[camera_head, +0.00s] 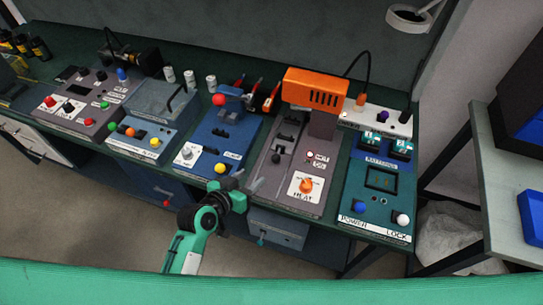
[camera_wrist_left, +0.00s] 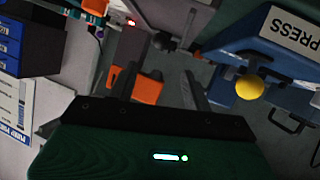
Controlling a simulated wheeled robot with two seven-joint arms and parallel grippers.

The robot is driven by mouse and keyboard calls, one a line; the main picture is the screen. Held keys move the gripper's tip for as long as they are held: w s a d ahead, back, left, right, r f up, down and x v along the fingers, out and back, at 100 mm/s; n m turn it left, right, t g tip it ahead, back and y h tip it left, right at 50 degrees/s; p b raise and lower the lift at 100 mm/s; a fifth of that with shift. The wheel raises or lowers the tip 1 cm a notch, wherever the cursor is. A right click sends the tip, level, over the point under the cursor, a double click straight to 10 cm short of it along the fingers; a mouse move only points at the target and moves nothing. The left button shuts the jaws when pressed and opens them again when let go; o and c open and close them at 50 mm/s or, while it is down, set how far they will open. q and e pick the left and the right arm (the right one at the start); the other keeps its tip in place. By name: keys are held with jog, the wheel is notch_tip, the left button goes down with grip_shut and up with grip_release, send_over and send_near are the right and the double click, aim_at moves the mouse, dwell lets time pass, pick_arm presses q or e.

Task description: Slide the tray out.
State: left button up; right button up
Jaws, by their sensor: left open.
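No part is plainly marked as the tray. The grey heat station (camera_head: 312,196) has a dark slotted part with a black knob (camera_head: 275,158) on its deck, under the orange heater head (camera_head: 316,88); I cannot tell if this is the tray. My left gripper (camera_head: 248,182) is open and empty at the bench's front edge, between the blue press station (camera_head: 211,150) and the heat station. In the left wrist view its fingers (camera_wrist_left: 160,75) stand apart, with an orange part (camera_wrist_left: 148,86) beyond them. My right gripper is out of view.
A yellow knob (camera_head: 222,168) on the press station is close to my left gripper; it also shows in the wrist view (camera_wrist_left: 250,88). A grey drawer (camera_head: 278,229) is below the bench. A blue bin (camera_head: 533,212) stands on the right side table (camera_head: 497,205).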

aim_at(273, 161)
pick_arm(q)
jog(key=p+x, duration=0.2)
jog(key=x, duration=0.9)
jog(key=shift+w+d+f, duration=0.1)
jog(key=shift+w+d, duration=0.1)
jog(key=shift+w, duration=0.15)
jog(key=shift+w+d+f, duration=0.25)
jog(key=shift+w, duration=0.1)
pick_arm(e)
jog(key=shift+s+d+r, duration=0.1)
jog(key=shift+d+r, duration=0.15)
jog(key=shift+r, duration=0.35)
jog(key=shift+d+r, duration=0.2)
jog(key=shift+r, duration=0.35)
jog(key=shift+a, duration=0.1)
